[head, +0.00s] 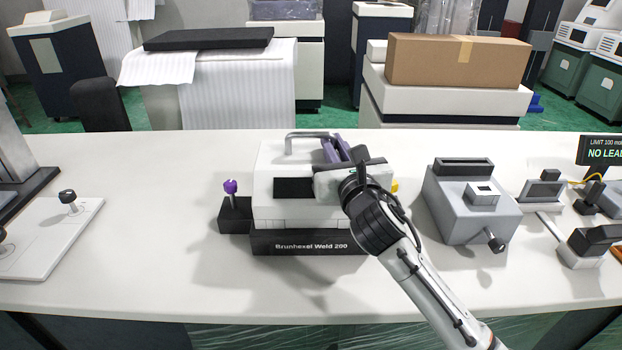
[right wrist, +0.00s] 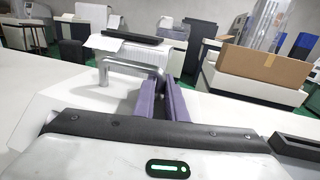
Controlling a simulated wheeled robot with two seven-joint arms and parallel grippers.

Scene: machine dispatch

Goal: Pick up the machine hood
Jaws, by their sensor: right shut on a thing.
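The machine hood (head: 265,160) is a white box with a dark front window and a grey bar handle (head: 305,136) on top. It sits over the black base (head: 300,243) marked "Brunhexel Weld 200"; I see no clear gap between them. My right gripper (head: 332,150) reaches over the hood from the right, its purple fingers shut on the right end of the handle. In the right wrist view the handle (right wrist: 130,62) runs into the fingers (right wrist: 163,98). My wrist hides the hood's upper right part. My left gripper is not in view.
A purple-knobbed lever (head: 231,190) stands at the base's left side. A grey machine (head: 470,215) is close on the right, with smaller devices beyond. A white plate with black knobs (head: 60,235) lies at the left. The table is clear in front of the base.

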